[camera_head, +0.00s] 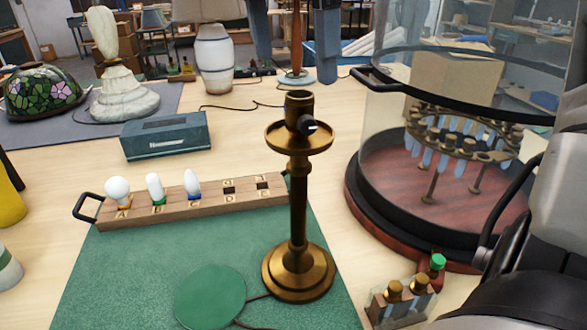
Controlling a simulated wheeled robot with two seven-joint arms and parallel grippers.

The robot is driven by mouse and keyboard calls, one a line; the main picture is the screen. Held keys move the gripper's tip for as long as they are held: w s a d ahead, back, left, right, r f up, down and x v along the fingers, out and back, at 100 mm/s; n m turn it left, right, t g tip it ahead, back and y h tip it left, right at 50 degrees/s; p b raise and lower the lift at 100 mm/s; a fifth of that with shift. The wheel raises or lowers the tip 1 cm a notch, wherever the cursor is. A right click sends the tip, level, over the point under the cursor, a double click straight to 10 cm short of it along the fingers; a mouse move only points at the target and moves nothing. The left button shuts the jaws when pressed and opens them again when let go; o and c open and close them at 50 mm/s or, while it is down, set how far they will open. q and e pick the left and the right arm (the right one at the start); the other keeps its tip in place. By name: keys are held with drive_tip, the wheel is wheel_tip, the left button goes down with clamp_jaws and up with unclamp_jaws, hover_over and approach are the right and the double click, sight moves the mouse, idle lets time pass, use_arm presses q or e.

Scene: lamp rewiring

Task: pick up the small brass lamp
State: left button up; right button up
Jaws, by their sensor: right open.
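The small brass lamp (298,205) stands upright on the green mat (130,275), near the middle of the view. It has a round stepped base, a slim stem, a wide dish near the top and a bare socket with a dark switch knob. A dark cord runs from its base past a round green disc (210,297). My right gripper (487,257) shows only in part at the lower right, open, to the right of the lamp and apart from it. Its fingertips are hard to make out. My left gripper is not in view.
A wooden bulb rack (235,198) lies behind left of the lamp. A glass-walled case on a round base (362,215) stands close on the right. A small holder with brass-capped vials (385,313) is at the front right. A blue-grey box (165,137) sits behind the rack.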

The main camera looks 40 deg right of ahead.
sight(298, 125)
drive_tip(key=f, duration=0.5)
drive_tip(key=shift+w+d, duration=0.1)
drive_tip(key=shift+d, duration=0.2)
drive_tip(key=shift+f, duration=0.4)
drive_tip(key=f, duration=0.2)
drive_tip(key=d+f+p, duration=0.1)
drive_tip(key=f, duration=0.1)
drive_tip(key=shift+f+p, duration=0.2)
drive_tip(key=shift+p, duration=0.1)
drive_tip(key=shift+f, duration=0.35)
drive_tip(key=c, duration=1.6)
drive_tip(key=shift+r, duration=0.1)
drive_tip(key=c, duration=0.3)
drive_tip(key=shift+c, duration=0.2)
